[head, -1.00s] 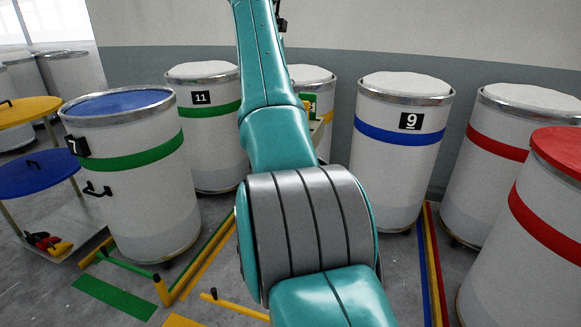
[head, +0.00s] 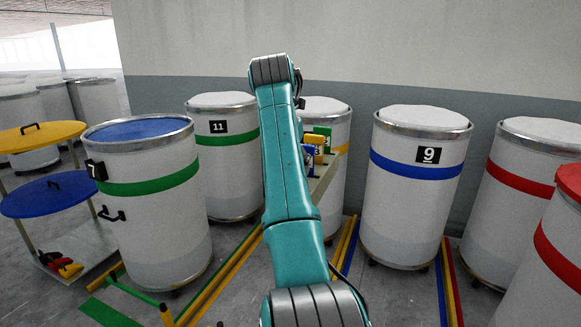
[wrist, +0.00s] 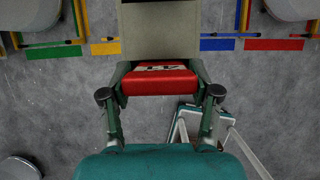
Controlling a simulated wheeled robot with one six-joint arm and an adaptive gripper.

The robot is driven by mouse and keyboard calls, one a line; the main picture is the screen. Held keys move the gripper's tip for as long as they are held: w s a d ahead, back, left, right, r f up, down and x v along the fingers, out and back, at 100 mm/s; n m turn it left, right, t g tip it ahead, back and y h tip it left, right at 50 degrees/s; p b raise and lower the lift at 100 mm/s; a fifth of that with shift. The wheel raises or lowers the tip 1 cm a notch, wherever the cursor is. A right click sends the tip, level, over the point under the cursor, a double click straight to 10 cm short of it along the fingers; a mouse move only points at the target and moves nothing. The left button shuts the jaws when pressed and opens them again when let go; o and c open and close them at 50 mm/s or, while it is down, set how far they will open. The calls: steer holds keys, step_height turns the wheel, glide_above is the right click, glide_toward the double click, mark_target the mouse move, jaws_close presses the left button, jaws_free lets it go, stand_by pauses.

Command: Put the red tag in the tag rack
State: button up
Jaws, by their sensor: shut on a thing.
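In the wrist view my gripper (wrist: 160,76) is shut on the red tag (wrist: 160,87), a red block with a pale, dark-marked patch on its upper face. A finger presses at each side. A plain beige-grey panel (wrist: 160,28) lies just beyond the tag; I cannot tell if they touch. In the head view a pale sloped rack (head: 324,180) stands behind my arm, partly hidden, holding a green tag (head: 323,132), a yellow tag (head: 316,146) and a blue tag (head: 308,163). My gripper and the red tag are hidden there.
Drum 11 (head: 222,165), drum 7 (head: 150,220) and drum 9 (head: 415,190) stand around, with red-banded drums at right. A trolley with a blue round lid (head: 45,193) is at left. In the wrist view a pale-legged frame (wrist: 205,125) is below right, over grey floor.

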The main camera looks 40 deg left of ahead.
steer(key=shift+f, duration=0.3)
steer(key=o, duration=1.2)
steer(key=shift+c, duration=0.2)
